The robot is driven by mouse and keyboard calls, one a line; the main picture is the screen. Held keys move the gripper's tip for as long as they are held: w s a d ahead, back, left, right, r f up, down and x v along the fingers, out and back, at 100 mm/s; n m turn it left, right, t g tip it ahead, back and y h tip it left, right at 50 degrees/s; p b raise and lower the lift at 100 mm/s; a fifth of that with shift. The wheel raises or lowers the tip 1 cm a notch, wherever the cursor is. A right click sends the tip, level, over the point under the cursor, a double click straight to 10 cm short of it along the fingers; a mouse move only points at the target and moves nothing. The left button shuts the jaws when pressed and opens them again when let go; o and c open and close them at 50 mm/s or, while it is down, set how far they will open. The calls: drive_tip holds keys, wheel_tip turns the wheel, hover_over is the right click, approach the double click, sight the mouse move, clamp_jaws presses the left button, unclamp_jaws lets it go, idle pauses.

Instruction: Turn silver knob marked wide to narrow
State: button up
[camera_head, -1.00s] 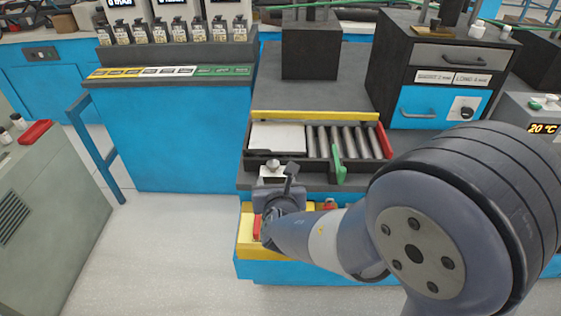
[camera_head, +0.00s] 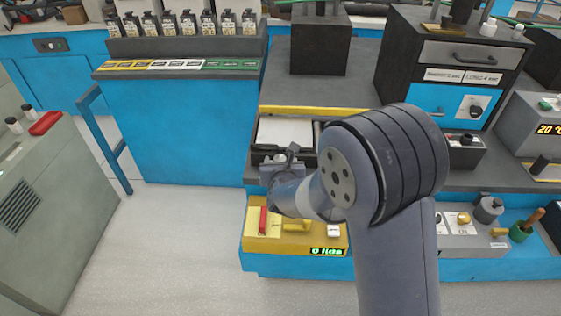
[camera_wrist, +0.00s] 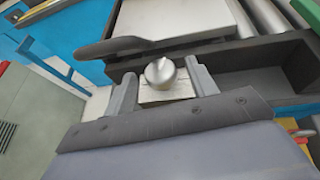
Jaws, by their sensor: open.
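The silver knob (camera_wrist: 160,72) is round and shiny and sits on a small pale block (camera_wrist: 166,92) at the front edge of the dark tray in the wrist view. Any marking on the block is too small to read. My gripper (camera_wrist: 163,80) is open, with one finger to each side of the knob in the picture and a gap on both sides. I cannot tell how deep the fingers reach. In the head view my gripper (camera_head: 283,168) is at the tray's front left corner, and the knob there is mostly hidden.
The dark tray holds a white plate (camera_head: 285,131) and metal rollers (camera_wrist: 272,18). A dark handle (camera_wrist: 112,47) lies close to the left finger. A yellow box (camera_head: 262,240) with a red lever (camera_head: 263,220) stands below. My arm hides the tray's right part.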

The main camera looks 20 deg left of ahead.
drive_tip(key=shift+c, duration=0.4)
drive_tip(key=c, duration=0.8)
drive_tip(key=shift+c, duration=0.2)
drive_tip(key=shift+a+r+m+h+p, duration=0.1)
drive_tip(key=shift+a+m+h+p, duration=0.05)
drive_tip(key=shift+m+h+p, duration=0.35)
drive_tip(key=shift+s+a+m+t+h+p, duration=0.1)
drive_tip(key=shift+m+t+h+p, duration=0.05)
drive_tip(key=shift+m+h+p, duration=0.4)
drive_tip(key=shift+a+m+t+h+p, duration=0.1)
drive_tip(key=shift+m+t+h+p, duration=0.05)
drive_tip(key=shift+m+h+p, duration=0.4)
drive_tip(key=shift+a+m+h+p, duration=0.2)
drive_tip(key=shift+m+h+p, duration=0.1)
drive_tip(key=shift+m+h, duration=0.85)
drive_tip(key=shift+a+m+h+p, duration=0.15)
drive_tip(key=shift+m+h+p, duration=0.15)
drive_tip(key=shift+m+h, duration=0.85)
drive_tip(key=shift+h, duration=0.4)
drive_tip(key=o, duration=0.9)
